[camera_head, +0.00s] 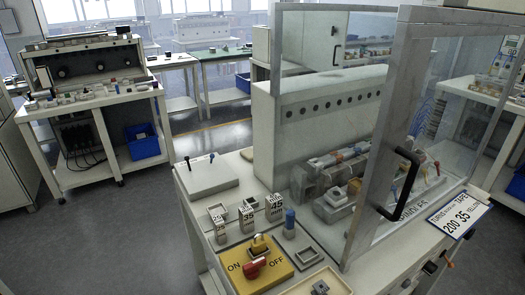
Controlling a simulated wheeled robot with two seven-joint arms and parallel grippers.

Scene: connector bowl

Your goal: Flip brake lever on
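A yellow switch panel (285,270) with the printed words ON at its left and OFF at its right sits at the front of the white workbench. A red lever (254,268) lies across the panel between the two words, slanting down to the left. I cannot tell for sure which setting it is in. A yellow knob-like part (260,245) stands just behind the red lever. Neither of my grippers shows in this view, and nothing is touching the panel.
A clear-walled machine enclosure with a black door handle (398,184) rises at the right. A beige tray (300,288) is in front. Open floor (110,215) lies to the left.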

